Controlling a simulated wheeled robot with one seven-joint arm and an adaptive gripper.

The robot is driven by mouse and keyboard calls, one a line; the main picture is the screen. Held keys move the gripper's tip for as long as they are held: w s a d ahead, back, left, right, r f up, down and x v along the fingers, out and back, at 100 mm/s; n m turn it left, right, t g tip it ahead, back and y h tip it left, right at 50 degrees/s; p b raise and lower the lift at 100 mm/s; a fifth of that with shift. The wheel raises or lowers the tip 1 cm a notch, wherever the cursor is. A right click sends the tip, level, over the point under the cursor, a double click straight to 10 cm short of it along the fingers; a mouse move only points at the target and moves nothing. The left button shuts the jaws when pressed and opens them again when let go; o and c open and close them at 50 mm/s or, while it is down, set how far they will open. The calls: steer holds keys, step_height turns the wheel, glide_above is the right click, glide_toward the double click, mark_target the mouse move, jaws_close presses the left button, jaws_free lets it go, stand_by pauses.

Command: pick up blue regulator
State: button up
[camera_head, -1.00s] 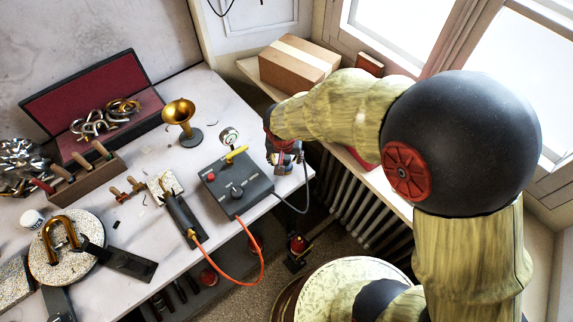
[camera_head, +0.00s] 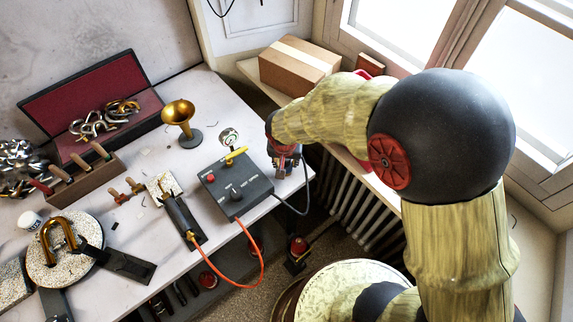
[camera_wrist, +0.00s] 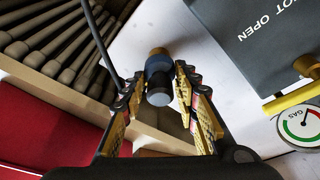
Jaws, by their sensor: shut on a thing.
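In the head view my gripper (camera_head: 285,165) is at the right edge of the bench, just right of the grey control box. The regulator cannot be made out there behind my gripper.
The grey control box (camera_head: 236,190) with a yellow lever and gas gauge (camera_head: 229,137) stands close left. A dark hose (camera_head: 303,200) runs from it past my gripper. The ribbed radiator (camera_head: 352,205) lies beyond the bench edge.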

steer(key=shift+c, duration=0.9)
steer(key=shift+r, duration=0.1)
